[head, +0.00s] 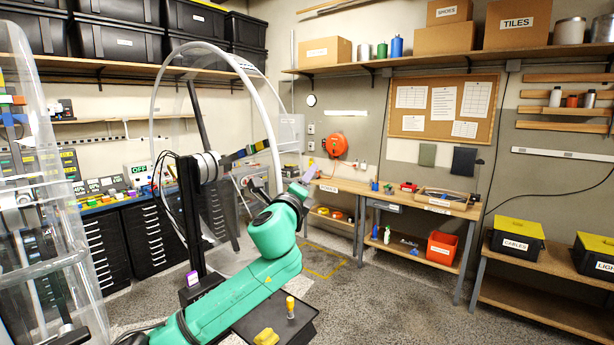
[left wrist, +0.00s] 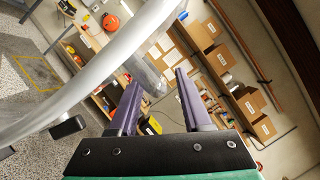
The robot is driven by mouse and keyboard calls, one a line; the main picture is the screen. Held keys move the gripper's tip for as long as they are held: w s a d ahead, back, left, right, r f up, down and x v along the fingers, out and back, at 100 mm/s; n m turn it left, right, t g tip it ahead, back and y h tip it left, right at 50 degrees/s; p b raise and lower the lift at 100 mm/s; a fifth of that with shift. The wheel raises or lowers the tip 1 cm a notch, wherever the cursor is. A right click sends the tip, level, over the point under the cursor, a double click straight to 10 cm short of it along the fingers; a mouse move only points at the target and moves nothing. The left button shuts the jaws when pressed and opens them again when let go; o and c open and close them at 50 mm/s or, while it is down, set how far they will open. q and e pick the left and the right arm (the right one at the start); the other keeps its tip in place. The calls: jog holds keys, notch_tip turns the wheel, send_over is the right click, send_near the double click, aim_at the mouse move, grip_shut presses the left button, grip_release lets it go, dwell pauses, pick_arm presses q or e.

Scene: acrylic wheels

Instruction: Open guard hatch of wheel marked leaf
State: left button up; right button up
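A large clear acrylic wheel (head: 272,125) with a pale rim stands upright at centre left in the head view, on a dark post. A second clear wheel or guard (head: 62,190) fills the left edge. My left gripper (head: 308,176) is beside the right edge of the centre wheel. In the left wrist view its purple fingers (left wrist: 157,84) are apart with nothing held. My right gripper is not in view.
A workbench (head: 400,196) with small items runs along the back wall. Black drawer cabinets (head: 130,240) stand behind the wheels. A low bench with yellow-lidded boxes (head: 516,232) is at the right. The speckled floor (head: 390,300) between is clear.

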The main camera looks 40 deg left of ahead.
pick_arm(q)
grip_shut()
dwell(1.3)
